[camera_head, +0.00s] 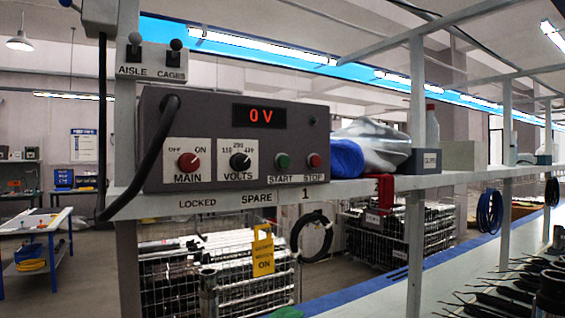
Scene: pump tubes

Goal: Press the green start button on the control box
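The grey control box (235,145) sits on a shelf left of centre in the head view, its front facing me. The green start button (282,161) is on the lower right of its front, above the label START. A red stop button (314,160) is just to its right. To the left are a black volts knob (240,161) and a red main knob (188,161). The red display (260,116) reads 0 V. Neither of my grippers is in view, and nothing covers the start button.
The shelf (380,186) runs right, with a blue and grey bundle (365,147) beside the box. Posts (416,120) stand in front. A thick black cable (150,150) hangs at the box's left side. A yellow tag (263,252) hangs below. Dark parts crowd the bench at lower right.

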